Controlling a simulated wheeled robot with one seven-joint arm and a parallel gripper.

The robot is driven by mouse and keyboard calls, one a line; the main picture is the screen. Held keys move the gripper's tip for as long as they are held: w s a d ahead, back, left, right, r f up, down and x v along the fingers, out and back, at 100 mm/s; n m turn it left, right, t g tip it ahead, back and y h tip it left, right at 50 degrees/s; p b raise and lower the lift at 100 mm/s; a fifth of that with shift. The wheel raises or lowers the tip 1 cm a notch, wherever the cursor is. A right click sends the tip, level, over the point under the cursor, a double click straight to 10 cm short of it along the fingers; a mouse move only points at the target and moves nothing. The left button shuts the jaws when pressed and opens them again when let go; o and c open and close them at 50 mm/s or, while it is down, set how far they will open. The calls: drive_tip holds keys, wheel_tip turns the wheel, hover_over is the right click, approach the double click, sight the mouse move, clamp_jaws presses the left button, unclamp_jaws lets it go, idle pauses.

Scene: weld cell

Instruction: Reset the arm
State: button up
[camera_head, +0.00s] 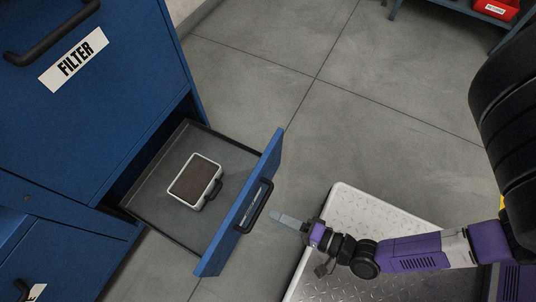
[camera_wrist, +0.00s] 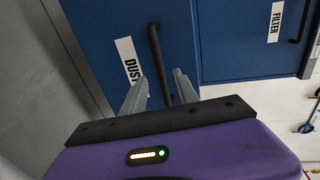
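My gripper (camera_head: 275,216) is to the right of the open drawer's front (camera_head: 241,208), with its tips just short of the black handle (camera_head: 256,206). In the wrist view my gripper (camera_wrist: 160,80) has its two grey fingers spread apart, with nothing held between them. A black handle (camera_wrist: 155,50) shows beyond and between the fingers on a blue front with a partly covered label reading "DUST". My arm reaches in from the right in the head view.
The blue cabinet (camera_head: 85,110) has a front labelled "FILTER" above the open drawer. A white-framed filter with a brown face (camera_head: 194,181) lies in the drawer. A red bin (camera_head: 497,8) is at the top right. Grey floor (camera_head: 330,110) is clear between.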

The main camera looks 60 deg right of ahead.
drive_tip(key=shift+s+r, duration=0.1)
drive_tip(key=shift+s, duration=0.45)
drive_tip(key=w+a+r+n+y, duration=0.1)
drive_tip(key=a+r+n+y, duration=0.1)
drive_tip(key=r+n, duration=0.45)
drive_tip(key=w+a+r+n+y, duration=0.1)
drive_tip(key=a+r+n, duration=0.2)
drive_tip(key=r+n, duration=0.35)
drive_tip(key=s+d+r+n+h, duration=0.2)
drive_tip(key=d+r+n, duration=0.1)
drive_tip(key=r, duration=0.3)
drive_tip(key=s+d+r+n+h, duration=0.1)
drive_tip(key=d+r+n, duration=0.15)
drive_tip(key=r, duration=0.45)
wheel_tip(320, 180, up, 29)
drive_tip(key=p, duration=3)
drive_tip(key=shift+g, duration=0.4)
